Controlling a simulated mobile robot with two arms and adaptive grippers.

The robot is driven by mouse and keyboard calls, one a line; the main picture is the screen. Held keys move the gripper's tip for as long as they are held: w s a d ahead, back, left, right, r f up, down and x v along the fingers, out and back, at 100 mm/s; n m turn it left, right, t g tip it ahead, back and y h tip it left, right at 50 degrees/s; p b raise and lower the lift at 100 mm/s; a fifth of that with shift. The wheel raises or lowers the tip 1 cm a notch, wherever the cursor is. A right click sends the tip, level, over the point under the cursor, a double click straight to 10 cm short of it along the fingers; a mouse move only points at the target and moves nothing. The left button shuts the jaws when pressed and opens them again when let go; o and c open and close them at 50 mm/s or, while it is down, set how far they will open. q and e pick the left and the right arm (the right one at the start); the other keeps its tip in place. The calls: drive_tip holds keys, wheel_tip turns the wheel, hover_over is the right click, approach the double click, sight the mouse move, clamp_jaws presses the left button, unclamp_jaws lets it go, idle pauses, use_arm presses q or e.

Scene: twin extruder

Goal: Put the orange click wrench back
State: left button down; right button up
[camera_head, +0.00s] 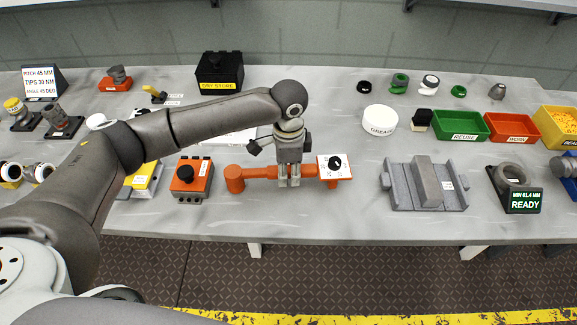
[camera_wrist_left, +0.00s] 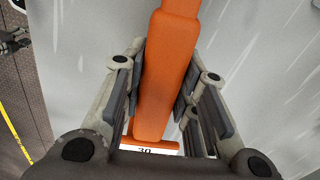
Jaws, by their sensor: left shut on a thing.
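The orange click wrench (camera_head: 262,172) lies level across the front middle of the table, with a thick round orange end at left and a white dial plate (camera_head: 336,166) with a black knob at right. My left gripper (camera_head: 289,182) points down and is shut on its bar, between the round end and the dial. In the left wrist view the orange bar (camera_wrist_left: 168,75) runs between the two fingers, and a white label reading 30 shows at its lower end. I cannot tell whether the wrench touches the table or a rest. My right gripper is not in view.
An orange box with a black knob (camera_head: 190,177) stands just left of the wrench. A grey slotted fixture (camera_head: 400,188) stands to the right, beside a READY display (camera_head: 524,201). Green (camera_head: 460,125) and orange (camera_head: 510,127) bins stand behind. The table between wrench and fixture is clear.

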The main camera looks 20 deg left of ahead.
sight(289, 166)
use_arm(q)
drive_tip(key=shift+f, duration=0.1)
drive_tip(key=c, duration=1.1)
unclamp_jaws()
drive_tip(key=shift+c, duration=0.2)
drive_tip(key=shift+f, duration=0.1)
drive_tip(key=shift+f+b, duration=0.15)
drive_tip(key=shift+b, duration=0.35)
drive_tip(key=r, duration=0.1)
drive_tip(key=r+b, duration=0.1)
drive_tip(key=r, duration=0.1)
drive_tip(key=r+b, duration=0.1)
drive_tip(key=r, duration=0.1)
drive_tip(key=shift+w+a, duration=0.1)
drive_tip(key=shift+w, duration=0.25)
wheel_tip(289, 166, up, 5)
drive_tip(key=shift+f, duration=0.2)
drive_tip(key=shift+r, duration=0.7)
